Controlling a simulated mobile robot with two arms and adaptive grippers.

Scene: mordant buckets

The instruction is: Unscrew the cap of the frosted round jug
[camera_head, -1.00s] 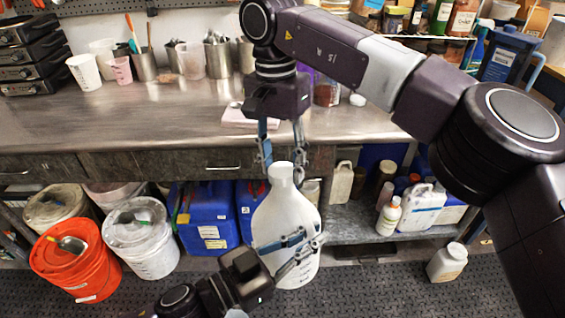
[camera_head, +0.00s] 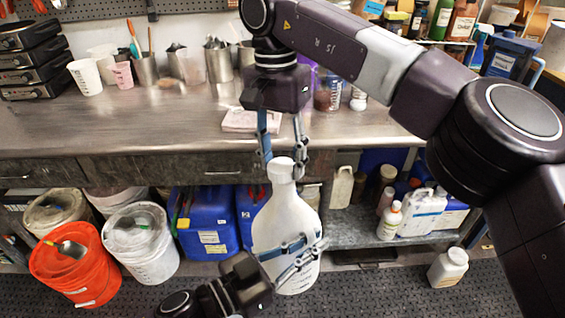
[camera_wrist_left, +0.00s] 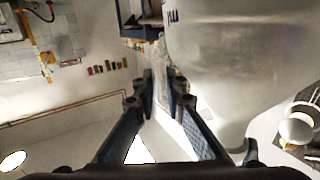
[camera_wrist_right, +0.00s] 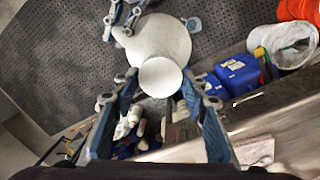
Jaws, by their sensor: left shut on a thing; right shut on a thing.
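The frosted round jug (camera_head: 273,222) is upright in front of the workbench, whitish, with a round cap (camera_head: 283,161) on its neck. My right gripper (camera_head: 282,168) comes from above, one finger on each side of the cap, shut on it. In the right wrist view the pale cap (camera_wrist_right: 160,77) sits between the fingers, the jug body (camera_wrist_right: 158,38) beyond. My left gripper (camera_head: 293,255) is shut on the jug low on its body. In the left wrist view its fingers (camera_wrist_left: 163,88) nearly meet beside a big pale surface; their exact contact is unclear.
The steel workbench (camera_head: 120,125) behind holds cups and metal beakers. Below stand an orange bucket (camera_head: 75,265), white buckets (camera_head: 150,250) and blue canisters (camera_head: 208,225). A low shelf at right holds bottles; a white bottle (camera_head: 447,268) stands on the floor. Dark matting covers the floor.

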